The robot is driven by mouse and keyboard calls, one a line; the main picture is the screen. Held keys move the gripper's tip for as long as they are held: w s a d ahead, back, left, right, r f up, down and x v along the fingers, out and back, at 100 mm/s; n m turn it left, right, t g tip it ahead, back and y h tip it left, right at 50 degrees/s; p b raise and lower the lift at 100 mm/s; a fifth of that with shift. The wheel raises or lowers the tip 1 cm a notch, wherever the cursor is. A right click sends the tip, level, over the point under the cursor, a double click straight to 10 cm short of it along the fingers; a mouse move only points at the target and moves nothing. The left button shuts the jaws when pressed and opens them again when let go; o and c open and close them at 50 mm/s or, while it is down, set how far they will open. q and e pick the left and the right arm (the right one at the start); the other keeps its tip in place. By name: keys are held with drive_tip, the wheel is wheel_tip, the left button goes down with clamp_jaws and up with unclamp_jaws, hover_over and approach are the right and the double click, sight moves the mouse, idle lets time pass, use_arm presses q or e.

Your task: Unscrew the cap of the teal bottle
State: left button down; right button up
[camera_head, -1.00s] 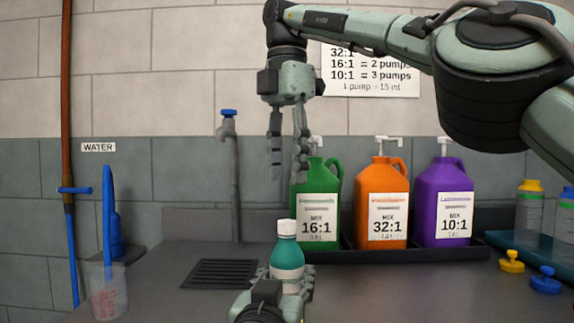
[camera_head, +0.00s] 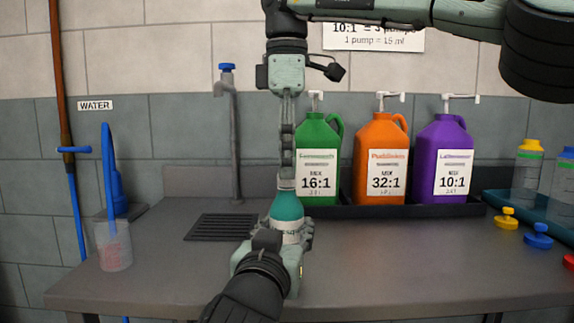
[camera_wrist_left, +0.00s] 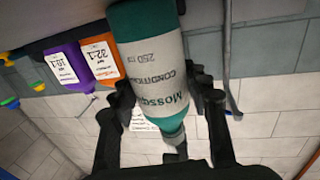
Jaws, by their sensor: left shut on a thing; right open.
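The teal bottle (camera_head: 287,208) stands upright at the counter's front, with a pale label and a whitish cap (camera_head: 286,184). My left gripper (camera_head: 283,236) is shut around its lower body. In the left wrist view the bottle (camera_wrist_left: 160,60) appears upside down between the dark fingers of my left gripper (camera_wrist_left: 165,100), its neck towards the bottom. My right gripper (camera_head: 287,172) points straight down from above, its fingertips at the cap. It is open and seen edge-on, so the finger gap is hidden. I cannot tell whether the fingers touch the cap.
Green (camera_head: 318,150), orange (camera_head: 380,150) and purple (camera_head: 443,160) pump jugs stand in a black tray behind, to the right. A drain grate (camera_head: 221,227) and a clear measuring jug (camera_head: 114,245) lie left. Loose yellow (camera_head: 507,218) and blue (camera_head: 538,236) caps lie right.

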drive_tip(key=shift+f, duration=0.8)
drive_tip(key=shift+c, duration=0.5)
